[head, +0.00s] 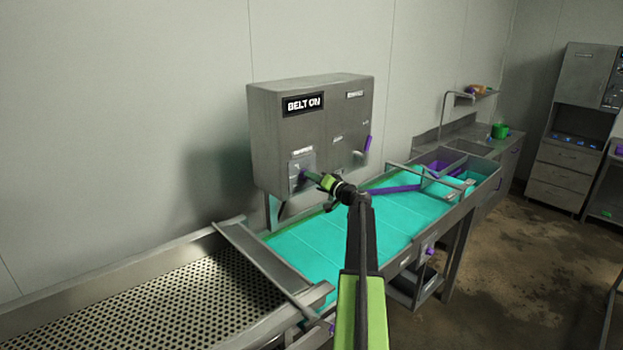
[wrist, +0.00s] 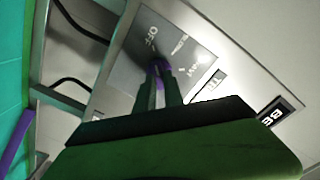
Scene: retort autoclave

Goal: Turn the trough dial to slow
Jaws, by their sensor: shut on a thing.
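A dial with a purple knob (wrist: 162,68) sits on a grey plate (wrist: 185,58) on the front of a steel control box (head: 330,112). In the head view the plate (head: 296,163) is at the box's lower left, and its label is too small to read. In the wrist view "OFF" shows on the plate, which is seen tilted; other marks are blurred. My gripper (head: 310,177) has reached the plate, and in the wrist view its fingers (wrist: 162,90) are shut on the purple knob. The fingers hide part of the knob, so its exact pointing is unclear.
A "BELT ON" sign (head: 303,104) is on the box, and a purple lever (head: 367,145) is at its right. A turquoise belt (head: 340,243) runs below my arm. A perforated metal trough (head: 170,300) is at lower left. A sink counter (head: 470,147) stands behind.

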